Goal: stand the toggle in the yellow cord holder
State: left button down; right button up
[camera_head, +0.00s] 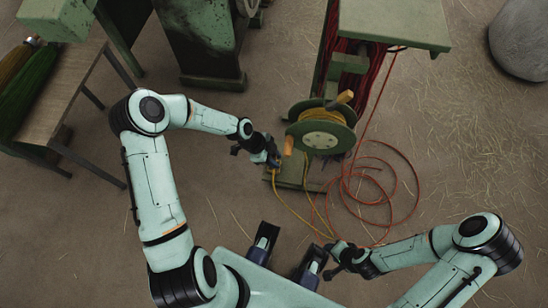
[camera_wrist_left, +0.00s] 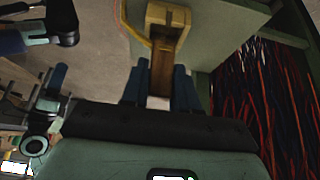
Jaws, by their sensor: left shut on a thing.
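The wooden toggle (camera_wrist_left: 162,72) is between the blue fingers of my left gripper (camera_wrist_left: 160,92) in the left wrist view. My left gripper is shut on it. The toggle's far end overlaps the notch of the yellow cord holder (camera_wrist_left: 180,17); I cannot tell whether it is seated there or only in front of it. In the head view my left gripper (camera_head: 274,160) is beside the green stand, just left of the spool. A yellow cord (camera_head: 279,196) hangs below it. My right gripper (camera_head: 338,260) is low in the picture, away from the holder; its jaws are too small to read.
A green spool (camera_head: 322,138) with yellow cord and a wooden handle is on the green stand (camera_head: 394,22). Red cord (camera_head: 372,188) lies in loops on the floor to its right. A bench (camera_head: 62,90) stands at left. A grey round object (camera_head: 520,42) is far right.

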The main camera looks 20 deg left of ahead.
pick_arm(q)
jog(key=shift+f, duration=0.15)
jog(key=shift+f+b, duration=0.95)
jog(key=shift+f, duration=0.2)
jog(key=c, duration=0.8)
grip_release()
